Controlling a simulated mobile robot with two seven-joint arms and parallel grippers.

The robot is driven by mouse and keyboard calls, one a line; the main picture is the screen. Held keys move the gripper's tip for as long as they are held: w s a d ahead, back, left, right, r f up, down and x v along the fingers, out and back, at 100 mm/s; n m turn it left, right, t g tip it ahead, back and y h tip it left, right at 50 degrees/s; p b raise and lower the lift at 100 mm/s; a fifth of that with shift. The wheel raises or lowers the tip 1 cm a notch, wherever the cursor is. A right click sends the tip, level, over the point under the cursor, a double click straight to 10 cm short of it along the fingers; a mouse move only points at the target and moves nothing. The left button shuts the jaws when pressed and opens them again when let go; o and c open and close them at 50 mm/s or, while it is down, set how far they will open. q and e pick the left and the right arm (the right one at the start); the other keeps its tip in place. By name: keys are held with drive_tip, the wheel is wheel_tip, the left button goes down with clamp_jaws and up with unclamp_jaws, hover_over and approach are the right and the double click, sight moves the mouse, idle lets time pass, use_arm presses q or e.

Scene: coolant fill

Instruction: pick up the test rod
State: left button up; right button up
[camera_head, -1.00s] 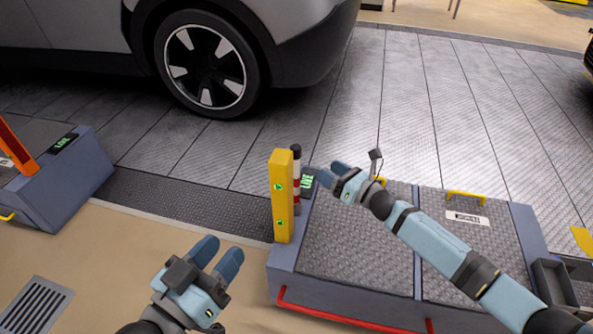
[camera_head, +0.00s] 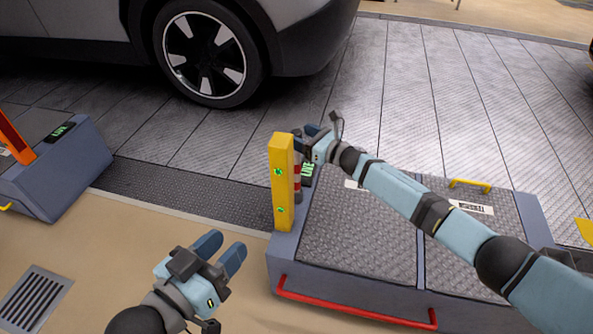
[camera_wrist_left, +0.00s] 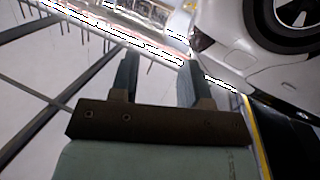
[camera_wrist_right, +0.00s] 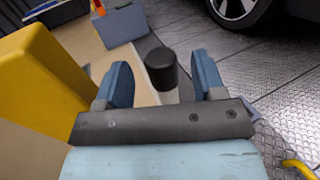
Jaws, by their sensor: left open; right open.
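The test rod (camera_head: 298,180), banded red and white, stands upright beside the right side of a yellow post (camera_head: 282,185). Its upper part is hidden behind my right gripper in the head view. In the right wrist view its black top (camera_wrist_right: 161,67) shows between my right gripper's fingers, apart from both. My right gripper (camera_head: 305,132) is open at the rod's upper end. My left gripper (camera_head: 224,246) is open and empty above the tan floor, left of the bench and well away from the rod. The left wrist view does not show the rod.
The post stands at the left end of a grey bench (camera_head: 362,232) with yellow handles and a red front rail (camera_head: 350,309). A second unit (camera_head: 60,170) stands at the left. A car (camera_head: 290,40) is parked behind.

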drive_tip(key=x, duration=0.2)
drive_tip(key=shift+w+a+f+b, duration=0.15)
drive_tip(key=shift+w+a+b, duration=0.1)
drive_tip(key=shift+a+b, duration=0.05)
clamp_jaws()
